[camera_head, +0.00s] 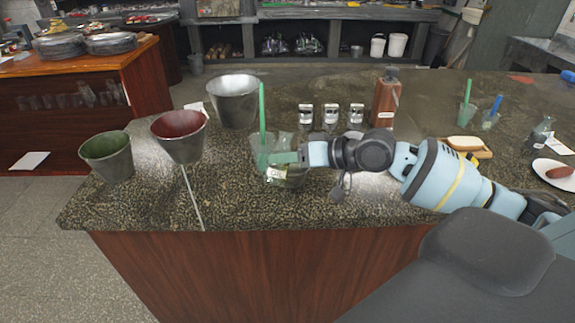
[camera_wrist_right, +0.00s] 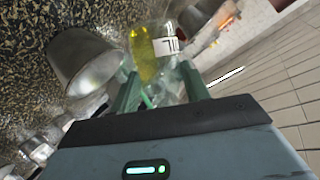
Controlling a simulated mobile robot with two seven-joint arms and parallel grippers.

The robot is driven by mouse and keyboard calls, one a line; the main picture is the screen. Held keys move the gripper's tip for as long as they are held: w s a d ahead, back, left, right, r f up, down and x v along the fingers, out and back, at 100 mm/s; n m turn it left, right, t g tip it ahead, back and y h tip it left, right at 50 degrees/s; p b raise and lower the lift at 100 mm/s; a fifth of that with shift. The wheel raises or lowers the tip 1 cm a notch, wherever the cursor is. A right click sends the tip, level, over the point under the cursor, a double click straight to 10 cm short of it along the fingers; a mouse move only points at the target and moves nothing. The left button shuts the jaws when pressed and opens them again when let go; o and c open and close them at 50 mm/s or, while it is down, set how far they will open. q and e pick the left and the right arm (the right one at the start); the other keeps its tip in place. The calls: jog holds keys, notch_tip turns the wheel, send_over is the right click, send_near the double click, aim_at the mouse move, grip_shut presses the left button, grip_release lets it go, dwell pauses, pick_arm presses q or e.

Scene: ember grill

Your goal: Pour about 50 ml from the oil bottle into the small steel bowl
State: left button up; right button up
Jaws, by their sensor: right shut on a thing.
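My right gripper (camera_head: 288,158) reaches in from the right over the counter. It is shut on a clear bottle (camera_head: 290,180) with a white label; in the right wrist view the oil bottle (camera_wrist_right: 143,58) shows yellow oil between and beyond the green fingers (camera_wrist_right: 160,88). The bottle looks tilted, but its mouth is hard to make out. A clear glass with a green straw (camera_head: 262,110) stands right by the gripper and overlaps it. I cannot make out the small steel bowl for certain; it may be hidden behind the gripper and bottle. My left gripper is out of view.
A steel bucket (camera_head: 233,104), a red-lined bucket (camera_head: 180,145) and a green-lined bucket (camera_head: 108,164) stand to the left. Several small labelled shakers (camera_head: 331,115) and a brown bottle (camera_head: 386,103) stand behind. The counter's front left (camera_head: 145,205) is mostly clear.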

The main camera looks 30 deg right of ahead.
jog(key=shift+w+d+f+m+b, duration=0.1)
jog(key=shift+d+f+m+b, duration=0.1)
jog(key=shift+f+m+b, duration=0.4)
jog(key=shift+r+y, duration=0.35)
jog(key=shift+y, duration=0.05)
jog(key=shift+m+b, duration=0.3)
jog(key=shift+b, duration=0.2)
jog(key=shift+f+y+b, duration=0.25)
jog(key=shift+y+b, duration=0.05)
jog(key=shift+a+r+m+y+b, duration=0.2)
jog(key=shift+m+y+b, duration=0.5)
jog(key=shift+m, duration=0.4)
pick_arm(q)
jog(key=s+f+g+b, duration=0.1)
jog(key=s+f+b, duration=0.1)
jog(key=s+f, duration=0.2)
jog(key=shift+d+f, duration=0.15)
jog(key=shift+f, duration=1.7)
pick_arm(e)
jog(key=shift+f+m+y, duration=0.15)
jog(key=shift+m+y, duration=0.15)
jog(key=shift+m, duration=0.3)
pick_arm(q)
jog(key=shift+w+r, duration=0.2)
